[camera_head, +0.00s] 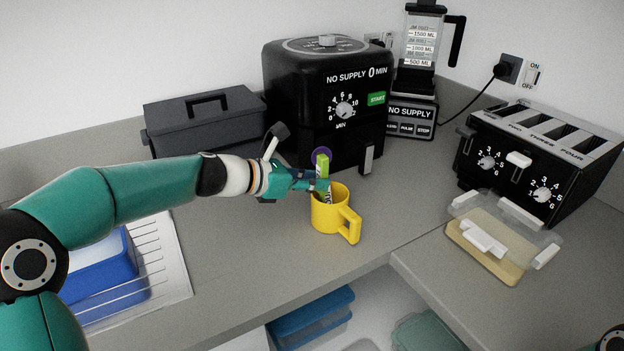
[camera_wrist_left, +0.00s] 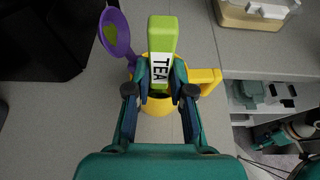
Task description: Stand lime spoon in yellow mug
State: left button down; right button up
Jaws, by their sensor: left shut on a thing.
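The yellow mug (camera_head: 325,217) stands upright on the grey counter, its handle toward the front right; the mug also shows in the left wrist view (camera_wrist_left: 156,107). My left gripper (camera_head: 322,185) is shut on the lime spoon (camera_head: 322,164) just above the mug's rim. In the left wrist view, the fingers (camera_wrist_left: 160,90) close around a lime handle (camera_wrist_left: 163,35) with a white "TEA" label. The spoon is near upright, its lower part at the mug's opening; its lower end is hidden.
A purple spoon-like thing (camera_wrist_left: 114,32) leans from the mug's left side in the wrist view. A black air fryer (camera_head: 300,95) stands behind the mug, a toaster (camera_head: 535,155) at right. A lidded container (camera_head: 485,253) lies front right.

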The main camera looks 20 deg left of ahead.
pick_arm(q)
jog(key=c, duration=0.9)
grip_release()
jog(key=shift+c, duration=0.2)
jog(key=v, duration=1.2)
jog(key=shift+f, duration=0.15)
